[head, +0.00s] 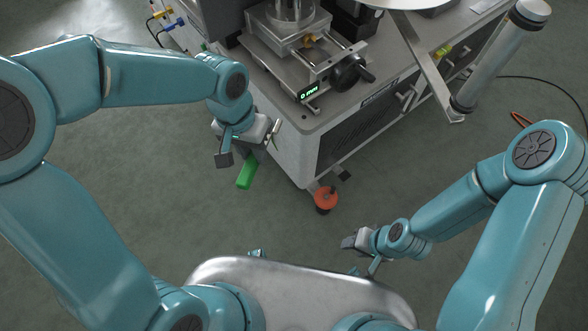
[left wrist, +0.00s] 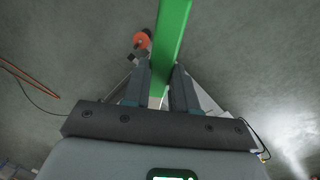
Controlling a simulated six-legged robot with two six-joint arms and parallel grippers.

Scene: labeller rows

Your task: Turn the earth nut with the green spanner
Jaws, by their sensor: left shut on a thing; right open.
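The green spanner (head: 246,172) is in my left gripper (head: 251,148), its green part hanging below the hand over the floor, left of the machine's front corner. In the left wrist view the spanner (left wrist: 172,38) runs up out of the picture from between the two shut fingers (left wrist: 161,88). The spanner's far end is cut off there. I cannot make out the earth nut in either view. My right gripper (head: 354,242) is open and empty, low over the floor in front of my base.
The grey machine bench (head: 293,158) carries a vice with a black handwheel (head: 350,72) and a lit display. An orange-topped foot (head: 325,198) stands at its near corner, with yellow and blue plugs (head: 168,20) at its back left.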

